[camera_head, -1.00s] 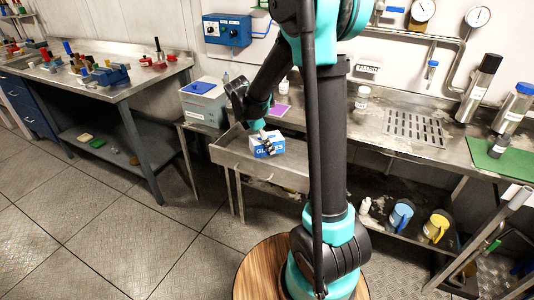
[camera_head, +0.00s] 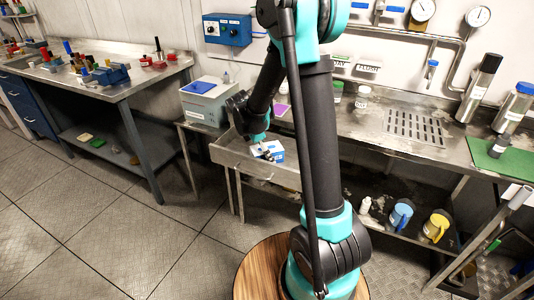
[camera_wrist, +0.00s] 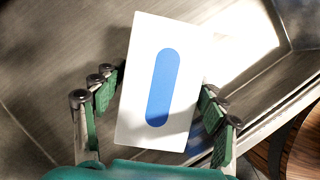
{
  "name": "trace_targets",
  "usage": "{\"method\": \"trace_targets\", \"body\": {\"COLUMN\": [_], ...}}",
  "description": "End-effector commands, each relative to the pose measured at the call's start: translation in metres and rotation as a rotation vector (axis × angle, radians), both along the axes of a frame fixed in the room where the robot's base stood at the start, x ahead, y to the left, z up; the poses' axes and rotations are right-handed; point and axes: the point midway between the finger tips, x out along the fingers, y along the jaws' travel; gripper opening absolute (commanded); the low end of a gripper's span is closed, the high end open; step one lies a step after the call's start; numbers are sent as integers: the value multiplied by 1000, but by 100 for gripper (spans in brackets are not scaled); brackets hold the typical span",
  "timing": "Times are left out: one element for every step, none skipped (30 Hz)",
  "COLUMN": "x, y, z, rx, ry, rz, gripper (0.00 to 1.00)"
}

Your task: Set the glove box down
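The glove box (camera_head: 272,150), a small white and blue carton, is in the open steel drawer. In the wrist view its white face with a blue oval (camera_wrist: 150,60) lies tilted between my fingers. My gripper (camera_head: 262,148) is above the box, with my wrist at the drawer's left part. In the wrist view my gripper (camera_wrist: 160,88) is open around the box, with a narrow gap showing on each side. The box appears to rest on the drawer floor (camera_wrist: 55,60); its underside is hidden.
The steel drawer (camera_head: 235,160) has raised walls around the box. A grey case with a blue lid (camera_head: 203,100) stands left of it. A steel bench with a drain grate (camera_head: 415,127) extends right. A side table (camera_head: 140,80) with tools stands left, with clear floor between.

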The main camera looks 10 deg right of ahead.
Motion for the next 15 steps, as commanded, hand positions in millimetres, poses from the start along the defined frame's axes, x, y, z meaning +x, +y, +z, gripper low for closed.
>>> {"method": "trace_targets", "body": {"x": [0, 0, 0, 0, 0, 0, 0, 0, 0, 0, 0, 0, 0, 0, -1], "y": [0, 0, 0, 0, 0, 0, 0, 0, 0, 0, 0, 0, 1, 2, 4], "z": [0, 0, 0, 0, 0, 0, 0, 0, 0, 1, 2, 3, 5, 8, 13], "rx": [0, 0, 0, 0, 0, 0, 0, 0, 0, 0, 0, 0, 0, 0, 0], "ry": [0, 0, 0, 0, 0, 0, 0, 0, 0, 0, 0, 0, 0, 0, -1], "rz": [0, 0, 0, 0, 0, 0, 0, 0, 0, 0, 0, 0, 1, 1, 1], "gripper": [80, 80, 80, 80, 80, 80, 80, 80, 80, 80, 80, 80, 80, 80, 80]}}
